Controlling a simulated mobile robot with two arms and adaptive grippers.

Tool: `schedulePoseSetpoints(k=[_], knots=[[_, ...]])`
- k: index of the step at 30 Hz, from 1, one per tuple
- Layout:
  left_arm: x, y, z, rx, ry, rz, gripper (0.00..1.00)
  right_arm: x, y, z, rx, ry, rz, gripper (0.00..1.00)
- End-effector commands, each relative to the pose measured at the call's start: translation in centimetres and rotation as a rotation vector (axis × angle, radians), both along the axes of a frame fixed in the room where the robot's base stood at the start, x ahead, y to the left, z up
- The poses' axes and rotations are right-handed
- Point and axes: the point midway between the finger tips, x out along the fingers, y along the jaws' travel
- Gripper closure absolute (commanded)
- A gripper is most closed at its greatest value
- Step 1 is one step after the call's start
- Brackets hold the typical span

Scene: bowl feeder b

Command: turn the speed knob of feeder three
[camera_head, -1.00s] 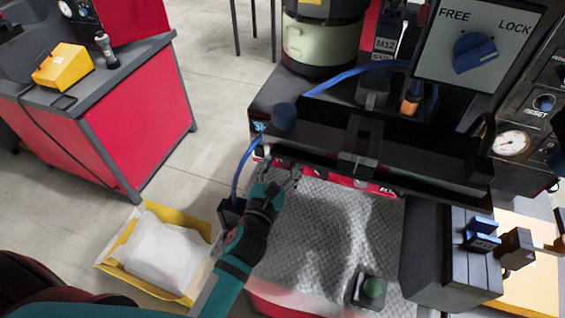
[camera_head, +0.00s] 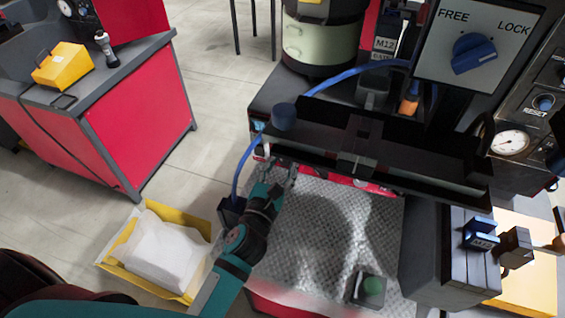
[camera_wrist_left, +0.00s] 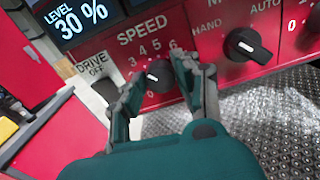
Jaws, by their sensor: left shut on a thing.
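The speed knob (camera_wrist_left: 158,76) is a dark round knob with a white pointer mark, on a red panel under the word SPEED in the left wrist view. Numbers ring it, and the pointer is tilted toward the left. My left gripper (camera_wrist_left: 156,72) has its two fingers on either side of the knob and is shut on it. In the head view my left gripper (camera_head: 280,172) reaches the front panel under the dark ledge; the knob is hidden there. No feeder number can be read on this panel. My right gripper is not in view.
A hand/auto selector knob (camera_wrist_left: 246,44) sits right of the speed knob, and a drive-off switch (camera_wrist_left: 106,88) sits left. A level display (camera_wrist_left: 80,18) reads 30 %.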

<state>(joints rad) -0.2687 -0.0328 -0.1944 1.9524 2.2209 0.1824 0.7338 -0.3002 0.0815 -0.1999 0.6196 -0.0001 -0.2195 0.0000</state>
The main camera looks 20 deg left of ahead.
Motion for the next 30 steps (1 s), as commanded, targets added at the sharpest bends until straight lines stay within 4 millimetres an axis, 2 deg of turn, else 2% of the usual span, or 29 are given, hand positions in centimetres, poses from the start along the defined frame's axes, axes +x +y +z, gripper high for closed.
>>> schedulePoseSetpoints(k=[15, 30], knots=[[0.0, -0.2, 0.1, 0.333, -0.011, -0.002, 1.0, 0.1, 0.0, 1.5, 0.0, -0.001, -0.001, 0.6], [0.0, -0.2, -0.1, 0.43, -0.013, -0.001, 1.0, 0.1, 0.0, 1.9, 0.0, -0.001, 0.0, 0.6]])
